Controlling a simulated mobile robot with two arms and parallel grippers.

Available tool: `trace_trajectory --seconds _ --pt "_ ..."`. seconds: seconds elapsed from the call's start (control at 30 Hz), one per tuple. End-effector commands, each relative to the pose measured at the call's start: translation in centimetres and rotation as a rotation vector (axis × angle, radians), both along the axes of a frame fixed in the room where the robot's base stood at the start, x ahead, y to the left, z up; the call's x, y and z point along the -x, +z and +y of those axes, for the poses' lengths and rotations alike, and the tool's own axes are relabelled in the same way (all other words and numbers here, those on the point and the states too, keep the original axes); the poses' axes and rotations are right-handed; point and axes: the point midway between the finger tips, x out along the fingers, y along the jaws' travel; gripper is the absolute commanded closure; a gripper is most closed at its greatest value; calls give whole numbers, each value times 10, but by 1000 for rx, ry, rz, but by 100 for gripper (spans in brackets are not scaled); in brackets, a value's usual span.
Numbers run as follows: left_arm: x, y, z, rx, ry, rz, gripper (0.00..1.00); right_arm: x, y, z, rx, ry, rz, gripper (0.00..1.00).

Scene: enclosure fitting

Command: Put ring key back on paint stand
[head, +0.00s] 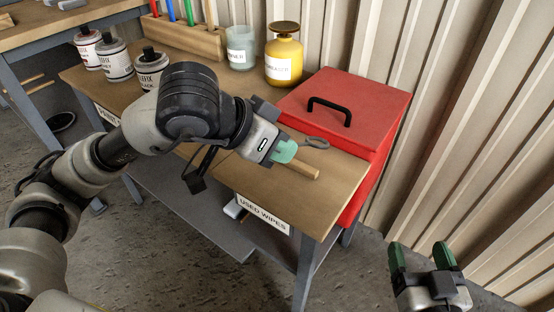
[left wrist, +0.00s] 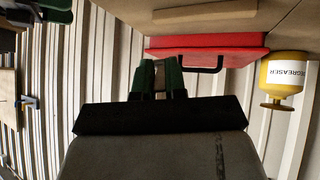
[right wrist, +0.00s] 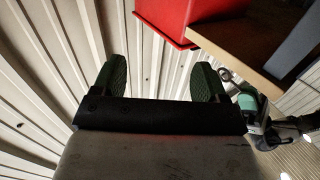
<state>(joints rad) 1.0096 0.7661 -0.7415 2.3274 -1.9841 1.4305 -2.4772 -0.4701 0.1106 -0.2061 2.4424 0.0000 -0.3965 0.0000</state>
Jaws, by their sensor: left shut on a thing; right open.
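The ring key (head: 318,146) shows as a small grey ring sticking out past the green fingertips of my left gripper (head: 288,151). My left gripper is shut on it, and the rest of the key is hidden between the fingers. The key is over the front right part of the wooden-topped stand (head: 255,186), near a short wooden bar (head: 300,169). I cannot tell whether the key touches the bar or the top. In the left wrist view the fingers (left wrist: 161,78) are close together. My right gripper (head: 424,257) is open and empty, right of the stand; its spread fingers show in the right wrist view (right wrist: 163,80).
A red box (head: 355,103) with a black handle sits at the stand's right end. A yellow degreaser bottle (head: 284,56), a pale jar (head: 240,48), a wooden rack (head: 186,40) and several tins (head: 116,62) stand further back. A ribbed wall (head: 460,130) closes the right side.

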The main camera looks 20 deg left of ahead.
Motion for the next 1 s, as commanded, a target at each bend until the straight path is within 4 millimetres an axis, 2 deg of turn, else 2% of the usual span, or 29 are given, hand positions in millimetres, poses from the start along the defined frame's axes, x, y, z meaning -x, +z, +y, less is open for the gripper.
trace_trajectory --seconds 0.1,0.27,0.63,1.0 --pt "-19 -14 8 1 4 3 100 -1 10 3 -23 5 -89 26" --pt "-31 -21 13 1 1 0 100 -1 19 4 -40 10 -151 26" --pt "-32 -59 13 1 0 1 100 6 48 7 -105 24 -394 26" --pt "-32 -61 13 0 -1 -1 100 8 53 8 -115 26 -428 26"
